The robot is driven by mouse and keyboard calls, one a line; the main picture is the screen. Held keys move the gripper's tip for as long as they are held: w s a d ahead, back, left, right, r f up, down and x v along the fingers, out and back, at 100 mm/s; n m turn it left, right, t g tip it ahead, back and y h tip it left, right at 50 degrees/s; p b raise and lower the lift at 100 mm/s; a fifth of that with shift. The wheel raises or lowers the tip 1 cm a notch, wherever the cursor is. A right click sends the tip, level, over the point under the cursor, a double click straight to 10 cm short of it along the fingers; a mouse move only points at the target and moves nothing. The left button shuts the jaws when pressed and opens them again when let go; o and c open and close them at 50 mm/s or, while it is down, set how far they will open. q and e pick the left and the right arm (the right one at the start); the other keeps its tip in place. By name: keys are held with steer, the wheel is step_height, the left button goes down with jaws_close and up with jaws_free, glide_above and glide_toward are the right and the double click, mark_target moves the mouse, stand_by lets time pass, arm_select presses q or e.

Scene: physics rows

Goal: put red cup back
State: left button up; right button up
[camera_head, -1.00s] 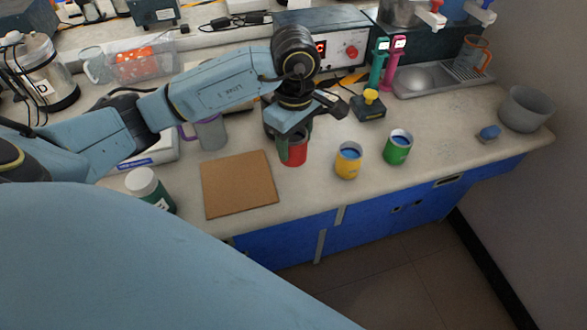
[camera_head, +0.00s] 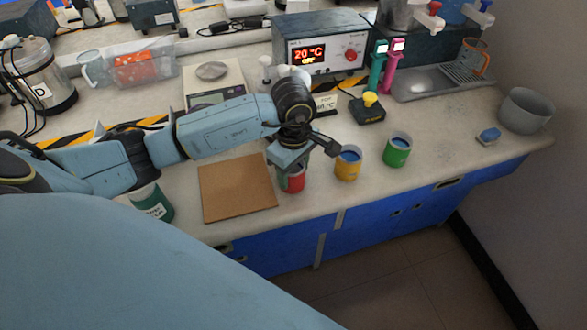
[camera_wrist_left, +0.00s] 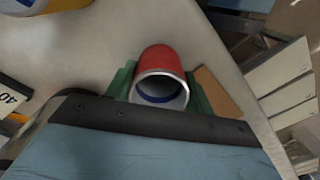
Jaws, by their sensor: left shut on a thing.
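The red cup (camera_head: 293,180) stands on the bench just right of a square brown board (camera_head: 236,188), its upper part hidden by my left gripper (camera_head: 287,172). In the left wrist view the red cup (camera_wrist_left: 161,73) sits between the two green fingers of my left gripper (camera_wrist_left: 160,92), which are shut on it; a blue inside shows below its pale rim. The yellow cup (camera_head: 347,163) and the green cup (camera_head: 396,150) stand to its right in a row. My right gripper is not in view.
A yellow-knobbed black box (camera_head: 368,107) and a heater with a red display (camera_head: 322,45) stand behind. A grey bucket (camera_head: 526,109) stands at the far right. Bench between green cup and bucket is mostly clear.

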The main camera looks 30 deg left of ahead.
arm_select(q)
steer(key=o, duration=1.1)
steer(key=shift+c, duration=0.2)
step_height(320, 180, up, 12)
steer(key=p, duration=0.1)
steer(key=shift+r, duration=0.1)
